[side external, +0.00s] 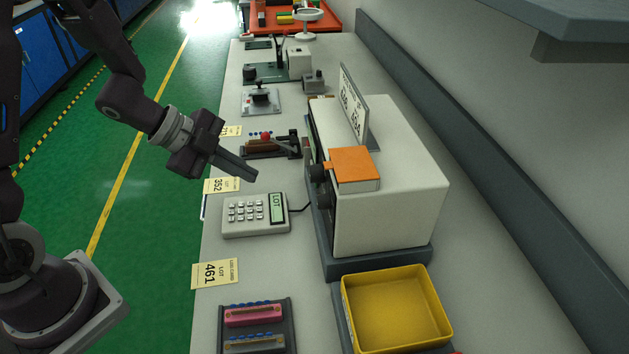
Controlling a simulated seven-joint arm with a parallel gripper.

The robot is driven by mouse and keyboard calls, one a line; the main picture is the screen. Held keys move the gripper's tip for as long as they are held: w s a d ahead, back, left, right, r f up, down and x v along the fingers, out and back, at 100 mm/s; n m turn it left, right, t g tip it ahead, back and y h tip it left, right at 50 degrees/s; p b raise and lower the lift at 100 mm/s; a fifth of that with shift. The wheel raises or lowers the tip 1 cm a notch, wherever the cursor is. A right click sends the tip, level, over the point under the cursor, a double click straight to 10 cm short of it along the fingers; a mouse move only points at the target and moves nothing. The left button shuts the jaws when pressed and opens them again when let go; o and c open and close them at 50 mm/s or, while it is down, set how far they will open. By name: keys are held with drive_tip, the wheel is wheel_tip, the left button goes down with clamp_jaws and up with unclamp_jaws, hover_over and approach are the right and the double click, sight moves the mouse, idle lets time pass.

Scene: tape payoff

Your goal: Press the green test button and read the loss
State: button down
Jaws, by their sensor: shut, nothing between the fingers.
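My gripper (252,175) is shut and empty, in the air above the bench, left of the white machine (395,205) and beyond the keypad. The machine's dark front faces left and shows only at a steep angle, with dark knobs (318,173) on it. I cannot make out a green test button or a loss reading there. The keypad (254,215) lies on the bench with a cable toward the machine. Its green display (278,206) seems to read "LOT".
An orange-topped block (353,166) and an upright sign (352,105) stand on the machine. A yellow bin (398,308) and a rack of pink and grey pieces (254,328) are nearer. Lot cards (215,273) line the left edge. Small fixtures (262,98) stand farther back.

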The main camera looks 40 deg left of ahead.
drive_tip(key=shift+s+d+f+m+g+h, duration=0.5)
drive_tip(key=shift+s+d+f+h, duration=0.25)
drive_tip(key=shift+s, duration=0.15)
drive_tip(key=w+d, duration=0.6)
drive_tip(key=shift+w+d, duration=0.15)
idle(1.7)
drive_tip(key=shift+w+d, duration=0.25)
drive_tip(key=shift+w, duration=0.05)
drive_tip(key=shift+w+d, duration=0.25)
drive_tip(key=shift+d, duration=0.05)
idle(0.6)
drive_tip(key=shift+s+a, duration=0.55)
drive_tip(key=shift+s, duration=0.05)
